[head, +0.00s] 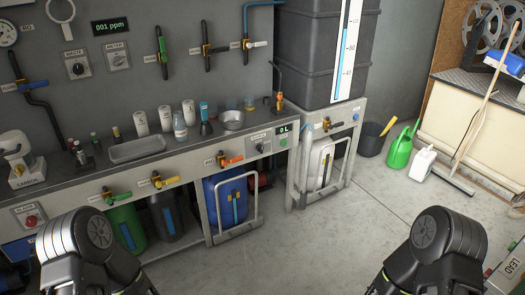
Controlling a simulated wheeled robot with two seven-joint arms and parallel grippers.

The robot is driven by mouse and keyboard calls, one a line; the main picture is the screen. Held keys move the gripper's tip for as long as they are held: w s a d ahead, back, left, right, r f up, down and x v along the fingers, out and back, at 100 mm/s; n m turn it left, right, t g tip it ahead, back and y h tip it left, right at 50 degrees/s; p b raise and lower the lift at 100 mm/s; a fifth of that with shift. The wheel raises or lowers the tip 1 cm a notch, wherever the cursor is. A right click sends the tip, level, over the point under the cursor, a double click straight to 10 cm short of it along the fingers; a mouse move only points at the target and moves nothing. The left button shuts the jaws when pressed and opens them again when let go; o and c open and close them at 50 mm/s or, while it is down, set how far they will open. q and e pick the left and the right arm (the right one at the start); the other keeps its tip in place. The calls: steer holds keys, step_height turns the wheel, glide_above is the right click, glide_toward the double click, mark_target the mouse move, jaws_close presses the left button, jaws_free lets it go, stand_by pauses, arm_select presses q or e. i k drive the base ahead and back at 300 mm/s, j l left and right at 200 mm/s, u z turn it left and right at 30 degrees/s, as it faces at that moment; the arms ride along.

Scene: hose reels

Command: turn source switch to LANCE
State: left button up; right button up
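A rotary switch (261,147) with a dark knob sits on the bench's front panel, left of a "0 L" display (283,129) and a green button (283,142). Its label is too small to read, so I cannot tell for sure that it is the source switch or where it points. Two more rotary switches are on the wall, a left one (77,68) and one labelled METER (117,59). My two dark arms show at the bottom left and bottom right, apart from the bench. Neither gripper is in view.
The bench (175,160) holds cups, bottles and a tray (138,149). Valves with yellow, green and orange handles stick out from its front. Metal guard frames (236,233) stand before the lower drums. A large grey tank (310,50) stands at right. The floor (320,240) ahead is clear.

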mark_target(260, 148)
steer(key=i+j, duration=0.25)
steer(key=j, duration=0.15)
steer(key=i+j+u, duration=0.1)
steer(key=i+j, duration=0.15)
steer(key=i, duration=0.25)
steer(key=i+j+u, duration=0.1)
steer(key=i, duration=0.4)
steer(key=i+l, duration=0.2)
steer(key=i+l+u, duration=0.1)
steer(key=i+l, duration=0.15)
steer(key=l, duration=0.2)
steer(key=i+l, duration=0.2)
steer(key=l, duration=0.15)
steer(key=i+l+u, duration=0.1)
steer(key=l, duration=0.85)
steer(key=k+l+u, duration=0.1)
steer(key=l, duration=0.8)
